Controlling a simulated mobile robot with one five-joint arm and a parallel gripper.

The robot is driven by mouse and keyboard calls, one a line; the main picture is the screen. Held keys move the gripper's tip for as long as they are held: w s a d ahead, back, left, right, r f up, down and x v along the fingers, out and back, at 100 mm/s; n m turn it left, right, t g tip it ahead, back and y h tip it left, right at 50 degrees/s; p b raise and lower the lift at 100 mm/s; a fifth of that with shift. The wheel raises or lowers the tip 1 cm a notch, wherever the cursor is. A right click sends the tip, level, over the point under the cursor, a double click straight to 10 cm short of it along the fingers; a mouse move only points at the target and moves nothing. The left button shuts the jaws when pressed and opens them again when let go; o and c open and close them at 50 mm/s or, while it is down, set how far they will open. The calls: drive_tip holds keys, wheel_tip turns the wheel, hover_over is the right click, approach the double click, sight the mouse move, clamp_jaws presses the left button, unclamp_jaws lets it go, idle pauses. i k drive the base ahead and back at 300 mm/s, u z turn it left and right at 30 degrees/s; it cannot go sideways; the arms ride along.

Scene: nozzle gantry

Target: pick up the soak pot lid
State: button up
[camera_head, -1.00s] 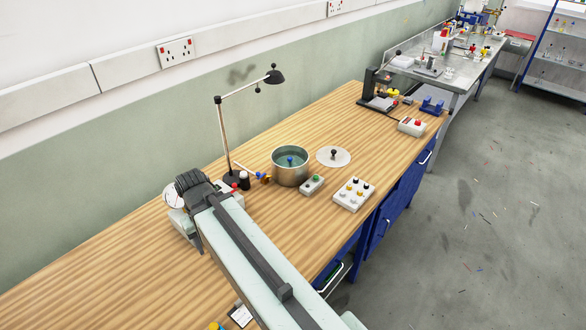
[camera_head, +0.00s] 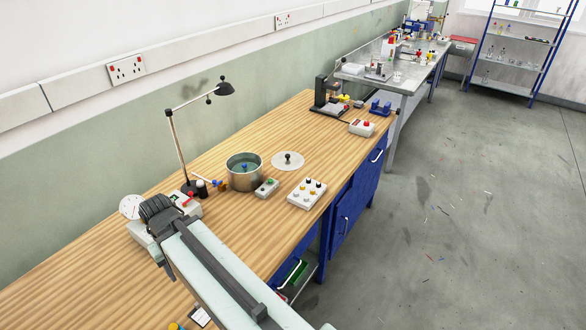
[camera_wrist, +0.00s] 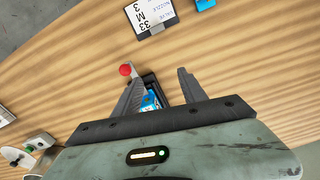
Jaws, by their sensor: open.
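The soak pot lid (camera_head: 288,161) is a pale round disc with a dark knob. It lies flat on the wooden bench in the head view, just right of the steel soak pot (camera_head: 243,178). The pot is uncovered and shows teal liquid with a blue knobbed thing inside. My gripper (camera_wrist: 160,80) shows in the wrist view with its two jaws apart above the bench. A red ball-tipped part and a blue-and-dark object show at and between the jaws; I see nothing gripped. In the head view my arm hides the jaws.
A small box with a green button (camera_head: 266,188) and a white button box (camera_head: 307,193) stand in front of the pot and lid. A desk lamp (camera_head: 182,150) rises left of the pot. A label card (camera_wrist: 150,16) lies on the bench. Bare bench lies behind the lid.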

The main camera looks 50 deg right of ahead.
sight(287, 160)
drive_tip(key=u, duration=0.1)
drive_tip(key=k, duration=0.2)
drive_tip(key=u, duration=3.3)
drive_tip(key=k, duration=2.85)
drive_tip(key=z, duration=0.75)
